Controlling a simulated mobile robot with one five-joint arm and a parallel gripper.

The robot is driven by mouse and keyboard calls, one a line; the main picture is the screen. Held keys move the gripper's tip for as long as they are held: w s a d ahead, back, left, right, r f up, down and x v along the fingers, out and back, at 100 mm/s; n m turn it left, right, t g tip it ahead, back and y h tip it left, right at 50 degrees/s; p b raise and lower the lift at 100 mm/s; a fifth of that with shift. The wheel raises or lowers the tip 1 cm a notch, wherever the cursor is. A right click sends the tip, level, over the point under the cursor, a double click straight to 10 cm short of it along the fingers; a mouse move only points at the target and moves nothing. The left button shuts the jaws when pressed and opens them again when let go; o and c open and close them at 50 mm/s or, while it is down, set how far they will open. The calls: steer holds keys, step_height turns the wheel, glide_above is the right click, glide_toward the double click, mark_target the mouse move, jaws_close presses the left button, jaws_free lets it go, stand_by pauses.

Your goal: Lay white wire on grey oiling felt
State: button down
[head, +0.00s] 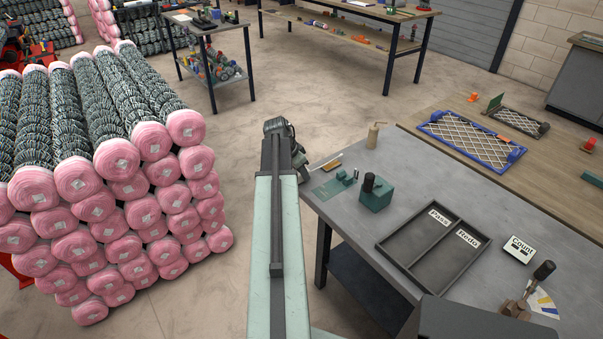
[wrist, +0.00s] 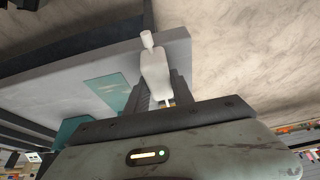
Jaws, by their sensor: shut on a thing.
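My gripper (wrist: 160,92) is shut on a white object (wrist: 154,70) with a wide body and a narrow neck. It is more like a small bottle than a strand, and I cannot tell whether it is the white wire. In the head view my arm's end hides the fingers and the object, beside the left edge of the grey worktable (head: 408,167). A teal mat (wrist: 108,92) lies on the table near the gripper; it also shows in the head view (head: 332,188). I cannot make out a grey felt for certain.
Pink-ended mesh rolls (head: 140,176) are stacked at left. Floor is clear beyond my arm.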

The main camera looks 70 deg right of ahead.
steer(key=shift+f+b, duration=0.35)
steer(key=shift+f, duration=0.05)
steer(key=c, duration=1)
jaws_free()
steer(key=p+v, duration=0.6)
steer(key=v, duration=0.1)
steer(key=shift+r+p, duration=0.2)
steer(key=shift+p, duration=0.2)
steer(key=shift+w+a+r+p, duration=0.1)
steer(key=shift+a+r+p, duration=0.05)
steer(key=shift+r+p, duration=0.2)
steer(key=shift+f, duration=0.1)
